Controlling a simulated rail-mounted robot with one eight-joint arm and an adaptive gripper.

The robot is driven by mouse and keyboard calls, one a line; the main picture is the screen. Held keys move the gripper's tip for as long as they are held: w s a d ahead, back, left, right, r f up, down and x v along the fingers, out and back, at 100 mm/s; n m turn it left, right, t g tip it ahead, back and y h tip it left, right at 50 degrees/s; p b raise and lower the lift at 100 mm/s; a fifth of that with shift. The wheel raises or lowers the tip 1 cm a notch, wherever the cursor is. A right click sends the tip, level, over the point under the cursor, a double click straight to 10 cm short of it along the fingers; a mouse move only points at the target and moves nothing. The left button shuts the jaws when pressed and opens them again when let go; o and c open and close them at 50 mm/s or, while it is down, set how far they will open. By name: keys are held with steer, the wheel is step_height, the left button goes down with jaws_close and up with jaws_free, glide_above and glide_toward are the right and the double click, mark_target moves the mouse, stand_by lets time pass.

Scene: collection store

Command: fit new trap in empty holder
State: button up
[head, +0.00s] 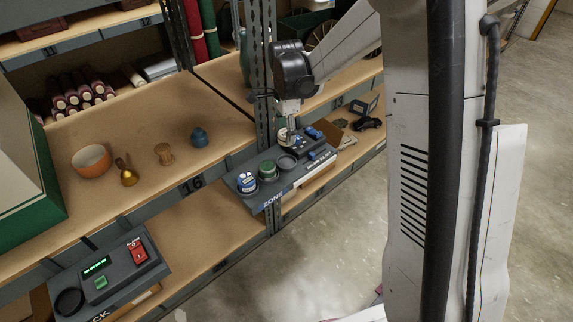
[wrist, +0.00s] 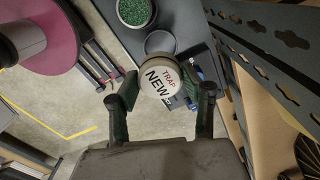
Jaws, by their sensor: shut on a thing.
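The new trap (wrist: 163,82), a round piece with a white top lettered "NEW TRAP", is between the two fingers of my gripper (wrist: 162,104), which is shut on it. In the head view my gripper (head: 288,127) holds it above the right part of the dark tray marked "ZONE" (head: 274,199). A dark round cup (head: 287,163), seemingly the empty holder, sits on that tray beside a green-filled cup (head: 267,170). In the wrist view the round cup (wrist: 160,41) shows just beyond the trap, partly covered by it. The trap's underside is hidden.
A steel upright (head: 262,110) rises close behind the tray. The shelf holds an orange bowl (head: 91,160), a bell (head: 127,174) and a blue pot (head: 199,138).

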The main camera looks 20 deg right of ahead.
steer(key=b, duration=0.3)
glide_toward(286, 164)
step_height(286, 164, down, 5)
steer(key=shift+f, duration=0.2)
steer(key=shift+f, duration=0.1)
steer(key=shift+f, duration=0.35)
steer(key=o, duration=1.1)
steer(key=shift+r, duration=0.1)
steer(key=shift+c, duration=0.2)
